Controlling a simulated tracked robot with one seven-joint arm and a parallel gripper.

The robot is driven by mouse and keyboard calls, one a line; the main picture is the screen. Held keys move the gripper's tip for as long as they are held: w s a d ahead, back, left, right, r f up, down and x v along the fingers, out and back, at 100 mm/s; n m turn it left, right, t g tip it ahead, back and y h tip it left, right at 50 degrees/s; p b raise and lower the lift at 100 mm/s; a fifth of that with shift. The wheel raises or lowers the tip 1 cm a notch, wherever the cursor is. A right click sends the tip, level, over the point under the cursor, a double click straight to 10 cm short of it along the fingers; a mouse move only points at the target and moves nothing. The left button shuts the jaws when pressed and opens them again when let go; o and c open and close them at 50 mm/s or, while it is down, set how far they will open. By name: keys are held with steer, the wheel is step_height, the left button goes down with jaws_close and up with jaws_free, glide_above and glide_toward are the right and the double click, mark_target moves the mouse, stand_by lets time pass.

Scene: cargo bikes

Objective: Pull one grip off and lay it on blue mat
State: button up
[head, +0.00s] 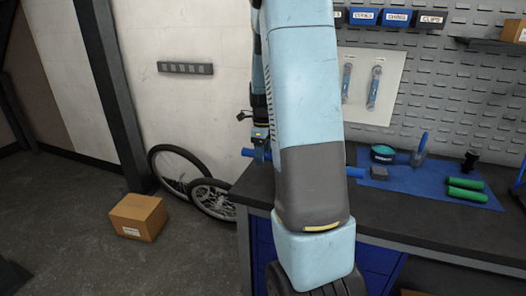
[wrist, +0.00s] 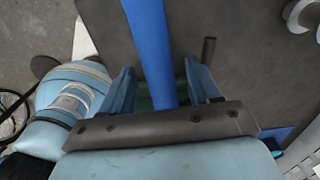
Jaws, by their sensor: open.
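A blue grip (head: 248,153) shows left of my arm in the head view, over the left end of the dark bench. A second blue grip (head: 355,172) shows right of my arm; whatever lies between them is hidden behind my arm. My gripper (head: 260,153) is at the left grip. In the wrist view a long blue grip (wrist: 148,40) runs down between the two fingers of my gripper (wrist: 160,85). The fingers are open, one on each side of it, with gaps visible. The blue mat (head: 425,183) lies on the bench at the right.
On the mat are two green grips (head: 466,189), a teal-and-black round item (head: 383,153) and a blue tool (head: 420,150). A small grey block (head: 380,171) is at its left edge. A cardboard box (head: 138,217) and wheels (head: 211,198) are on the floor at left.

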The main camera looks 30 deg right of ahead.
steer(key=shift+c, duration=0.2)
jaws_close()
stand_by(0.6)
steer(key=shift+w+a, duration=0.1)
steer(key=shift+w, duration=0.05)
steer(key=shift+w+a, duration=0.2)
steer(key=shift+w, duration=0.1)
steer(key=shift+w+a, duration=0.15)
steer(key=shift+w, duration=0.05)
steer(key=shift+w+a, duration=0.25)
steer(key=shift+w+a, duration=0.2)
steer(key=shift+w, duration=0.1)
steer(key=shift+w+a, duration=0.45)
steer(key=shift+w, duration=0.1)
